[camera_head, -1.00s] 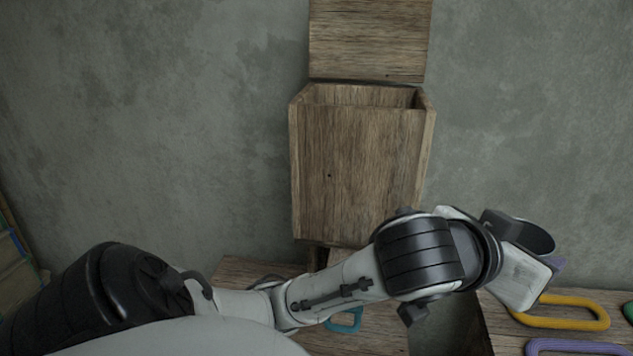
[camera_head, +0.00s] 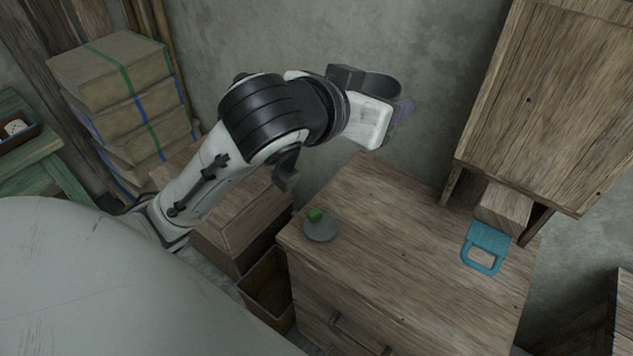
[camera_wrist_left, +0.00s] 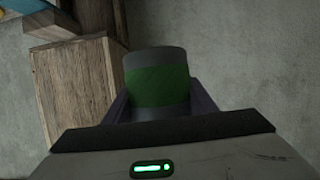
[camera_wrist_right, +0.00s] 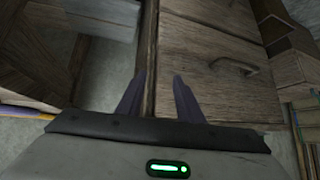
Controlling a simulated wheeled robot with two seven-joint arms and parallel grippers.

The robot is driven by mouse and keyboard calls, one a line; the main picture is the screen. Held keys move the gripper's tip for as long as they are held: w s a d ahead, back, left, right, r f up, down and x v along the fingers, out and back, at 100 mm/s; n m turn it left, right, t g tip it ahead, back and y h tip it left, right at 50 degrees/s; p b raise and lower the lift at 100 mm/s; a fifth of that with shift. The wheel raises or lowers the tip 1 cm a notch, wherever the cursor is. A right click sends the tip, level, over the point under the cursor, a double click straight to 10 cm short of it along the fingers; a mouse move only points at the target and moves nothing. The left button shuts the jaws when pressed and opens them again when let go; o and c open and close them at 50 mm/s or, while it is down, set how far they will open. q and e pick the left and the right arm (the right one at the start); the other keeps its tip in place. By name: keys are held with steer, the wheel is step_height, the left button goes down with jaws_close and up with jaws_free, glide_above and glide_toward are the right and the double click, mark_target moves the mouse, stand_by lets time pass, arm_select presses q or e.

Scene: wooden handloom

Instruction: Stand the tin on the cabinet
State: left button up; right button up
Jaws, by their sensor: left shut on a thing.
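The tin (camera_wrist_left: 158,85), a grey cylinder with a broad green band, shows in the left wrist view between the purple fingers of my left gripper (camera_wrist_left: 160,100). In the head view that gripper (camera_head: 402,112) is up in the air above the back left of the wooden cabinet (camera_head: 400,250), near the wall. The tin is mostly hidden there. The cabinet has a flat top and a drawer handle in front. My right gripper (camera_wrist_right: 157,95) is open and empty in the right wrist view, near drawer fronts with a handle (camera_wrist_right: 235,65).
A grey disc with a green knob (camera_head: 319,231) lies on the cabinet's left front corner. A teal handled piece (camera_head: 485,248) is at the right, below a wooden box (camera_head: 545,110). The cabinet top between them is clear. Banded stacked bundles (camera_head: 120,85) stand at the left.

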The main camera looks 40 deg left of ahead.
arm_select(q)
steer(key=w+d+f+m+g+h+b, duration=0.1)
steer(key=w+d+f+m+h+b, duration=0.15)
steer(key=f, duration=0.65)
steer(key=w+d+f+m+g+h+b, duration=0.1)
steer(key=w+d+f+m+h+b, duration=0.2)
steer(key=f, duration=0.6)
steer(key=h+b, duration=0.1)
steer(key=b, duration=0.3)
glide_above(398, 251)
steer(key=w+a, duration=0.3)
steer(key=a, duration=0.2)
steer(key=f, duration=1.1)
steer(key=shift+s+d+f, duration=0.2)
steer(key=shift+f, duration=2.3)
steer(key=shift+f, duration=0.15)
steer(key=o, duration=1.1)
steer(key=shift+c, duration=0.2)
